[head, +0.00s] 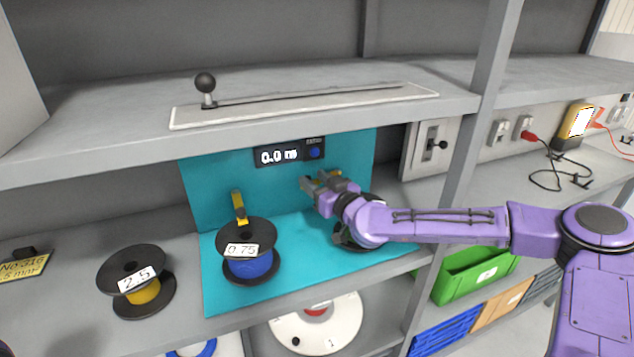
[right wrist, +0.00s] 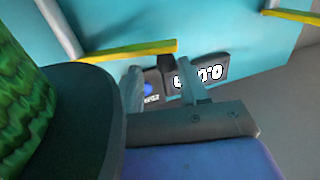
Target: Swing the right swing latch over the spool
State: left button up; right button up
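The right swing latch, a yellow bar on a grey post, shows in the right wrist view (right wrist: 130,50). In the head view it is mostly hidden by my right gripper (head: 318,181). The right gripper is open, its fingertips close to the bar; I cannot tell whether they touch it. The right spool, with green wire (right wrist: 22,95) and a black flange (right wrist: 80,125), is beside the gripper; my arm covers most of it in the head view. My left gripper is not in view.
A display reading 0.0 (head: 280,156) is on the turquoise back panel. A shelf with a ball-ended lever (head: 205,83) hangs above. A yellow-wire spool (head: 138,284) labelled 2.5 stands at left. A grey upright (head: 470,140) rises behind my forearm.

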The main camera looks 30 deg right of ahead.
jog(key=s, duration=0.3)
jog(key=s+d, duration=0.1)
jog(key=s, duration=0.5)
jog(key=shift+s+d+r+p, duration=0.1)
jog(key=shift+s+d+p, duration=0.25)
jog(key=shift+p, duration=0.05)
jog(key=shift+s, duration=0.35)
jog(key=shift+f, duration=0.2)
